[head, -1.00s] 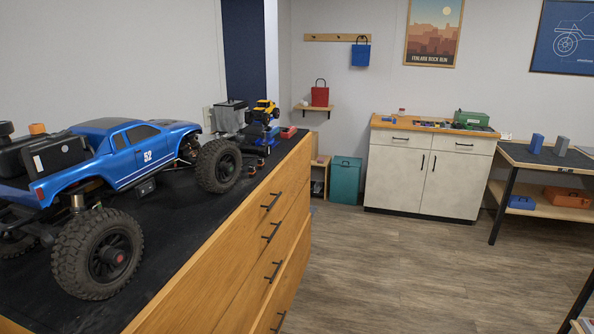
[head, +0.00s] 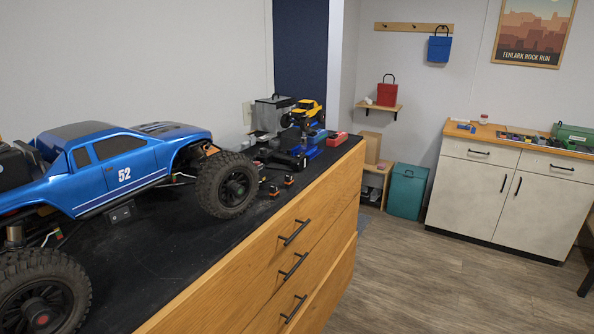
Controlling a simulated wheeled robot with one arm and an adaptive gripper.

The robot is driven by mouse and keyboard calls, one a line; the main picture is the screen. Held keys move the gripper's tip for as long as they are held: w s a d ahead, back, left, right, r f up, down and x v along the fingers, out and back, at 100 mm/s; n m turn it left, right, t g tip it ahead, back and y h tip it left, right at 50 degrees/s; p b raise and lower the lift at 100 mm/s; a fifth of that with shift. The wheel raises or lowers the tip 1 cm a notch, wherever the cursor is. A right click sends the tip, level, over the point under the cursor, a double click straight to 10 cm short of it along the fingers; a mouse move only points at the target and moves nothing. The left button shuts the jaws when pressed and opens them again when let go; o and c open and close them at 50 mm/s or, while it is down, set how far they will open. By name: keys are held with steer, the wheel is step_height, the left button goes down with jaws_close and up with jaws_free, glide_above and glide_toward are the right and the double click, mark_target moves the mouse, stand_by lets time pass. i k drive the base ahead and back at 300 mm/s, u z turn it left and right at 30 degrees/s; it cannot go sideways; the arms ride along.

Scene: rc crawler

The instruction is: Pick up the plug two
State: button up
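Two small dark pieces with orange parts lie on the black bench top, just right of the blue truck's front wheel. One piece (head: 274,191) is nearer and the other piece (head: 289,180) is a little farther right. They look like small plugs, but they are too small to tell which one is plug two. The blue truck (head: 125,172), marked 52, stands on the bench to their left. My gripper is not in view.
The bench (head: 270,240) has wooden drawers with black handles. Behind the pieces stand a grey box (head: 270,115), a small yellow vehicle (head: 307,108) and a red item (head: 337,138). A teal bin (head: 407,192) and white cabinet (head: 510,190) stand beyond open floor (head: 430,285).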

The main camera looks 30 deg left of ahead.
mark_target(288, 181)
steer(key=u, duration=0.55)
steer(key=i, duration=0.95)
steer(key=u, duration=1)
